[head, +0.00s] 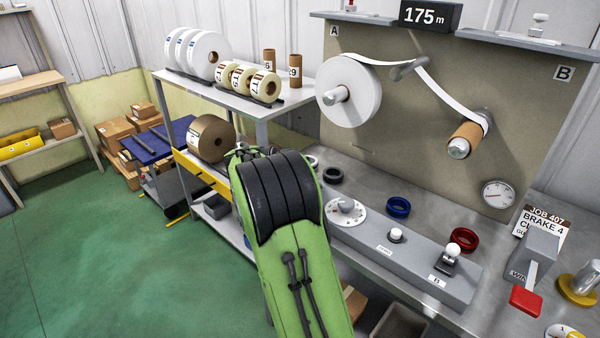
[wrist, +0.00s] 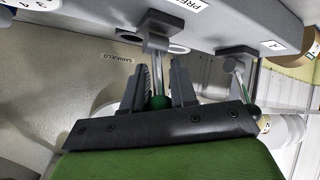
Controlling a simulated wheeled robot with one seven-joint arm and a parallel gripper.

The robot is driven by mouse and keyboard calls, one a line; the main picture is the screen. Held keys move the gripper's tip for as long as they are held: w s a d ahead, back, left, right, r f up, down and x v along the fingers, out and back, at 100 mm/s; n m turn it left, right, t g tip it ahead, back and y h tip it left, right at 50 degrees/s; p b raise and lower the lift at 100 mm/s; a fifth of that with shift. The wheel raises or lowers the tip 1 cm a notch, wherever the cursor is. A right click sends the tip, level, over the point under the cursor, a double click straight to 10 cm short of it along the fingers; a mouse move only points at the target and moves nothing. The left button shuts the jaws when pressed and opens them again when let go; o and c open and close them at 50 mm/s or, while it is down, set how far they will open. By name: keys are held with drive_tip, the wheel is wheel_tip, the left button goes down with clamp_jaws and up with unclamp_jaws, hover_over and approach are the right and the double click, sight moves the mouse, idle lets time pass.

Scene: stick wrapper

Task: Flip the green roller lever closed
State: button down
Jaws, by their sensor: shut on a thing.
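The green roller lever shows in the wrist view as a metal rod coming from a grey block, with a green knob (wrist: 158,102) at its end. My gripper (wrist: 159,92) has one grey finger on each side of the knob and is shut on it. Part of the knob is hidden by the fingers and the black palm edge. A label starting "PRE" sits on the grey panel by the lever's block. In the head view my green arm covers the middle, so the lever and my gripper are hidden there.
A second lever (wrist: 238,72) stands right beside my gripper in the wrist view. In the head view, the grey bench panel holds a dial (head: 345,211), a white knob (head: 396,235) and a white-knobbed lever (head: 453,250). A white roll (head: 348,91) and a red-handled lever (head: 526,300) are nearby.

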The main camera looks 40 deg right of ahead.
drive_tip(key=shift+s+f, duration=0.2)
drive_tip(key=shift+f, duration=0.25)
drive_tip(key=c, duration=1.1)
unclamp_jaws()
drive_tip(key=shift+a, duration=0.1)
drive_tip(key=shift+o, duration=0.6)
drive_tip(key=shift+r, duration=0.2)
drive_tip(key=shift+r, duration=0.1)
drive_tip(key=p+v, duration=0.3)
drive_tip(key=v, duration=1.2)
drive_tip(key=shift+a+r, duration=0.15)
drive_tip(key=shift+a, duration=0.15)
